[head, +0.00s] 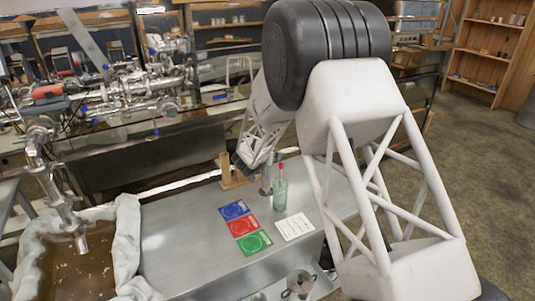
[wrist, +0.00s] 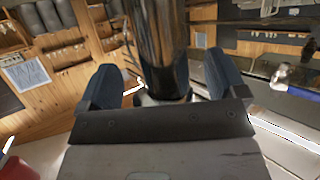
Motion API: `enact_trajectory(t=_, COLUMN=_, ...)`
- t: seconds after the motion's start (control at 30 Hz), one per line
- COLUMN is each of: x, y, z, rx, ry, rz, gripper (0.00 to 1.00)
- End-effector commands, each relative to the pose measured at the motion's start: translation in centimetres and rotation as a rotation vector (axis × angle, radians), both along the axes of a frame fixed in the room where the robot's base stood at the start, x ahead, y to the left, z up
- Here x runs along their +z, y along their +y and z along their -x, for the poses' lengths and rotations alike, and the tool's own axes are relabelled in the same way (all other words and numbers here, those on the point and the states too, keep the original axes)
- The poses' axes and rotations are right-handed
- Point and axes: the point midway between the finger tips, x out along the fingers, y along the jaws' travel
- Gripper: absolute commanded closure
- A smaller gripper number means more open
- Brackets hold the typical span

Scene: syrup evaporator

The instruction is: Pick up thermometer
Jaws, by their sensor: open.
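I cannot pick out a thermometer for sure in either view. My gripper (head: 246,164) is above the far side of the metal table, by a wooden stand (head: 226,165) and a small metal cylinder (head: 266,180). In the wrist view, my gripper (wrist: 160,85) is open, its two dark blue fingers apart. A tall shiny metal cylinder (wrist: 160,40) shows between and beyond them; I cannot tell if they touch it. A clear greenish bottle with a red top (head: 280,193) stands just right of the small cylinder. My arm hides part of the table.
Blue, red and green cards (head: 243,228) and a white printed sheet (head: 295,226) lie on the metal table (head: 185,245). A cloth-lined basin of brown liquid (head: 75,270) is at left, under metal piping (head: 130,90). The table's left part is clear.

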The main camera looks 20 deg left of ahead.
Motion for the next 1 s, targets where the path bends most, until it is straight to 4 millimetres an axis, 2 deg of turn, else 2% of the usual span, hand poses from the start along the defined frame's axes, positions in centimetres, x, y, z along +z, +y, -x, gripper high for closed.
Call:
enact_trajectory(t=0.43, x=-0.01, y=0.02, z=0.05, rx=0.0, ry=0.0, rz=0.001, gripper=0.1)
enact_trajectory(t=0.73, x=-0.01, y=0.02, z=0.05, rx=0.0, ry=0.0, rz=0.001, gripper=0.55)
enact_trajectory(t=1.0, x=0.02, y=0.02, z=0.04, rx=0.0, ry=0.0, rz=0.0, gripper=0.55)
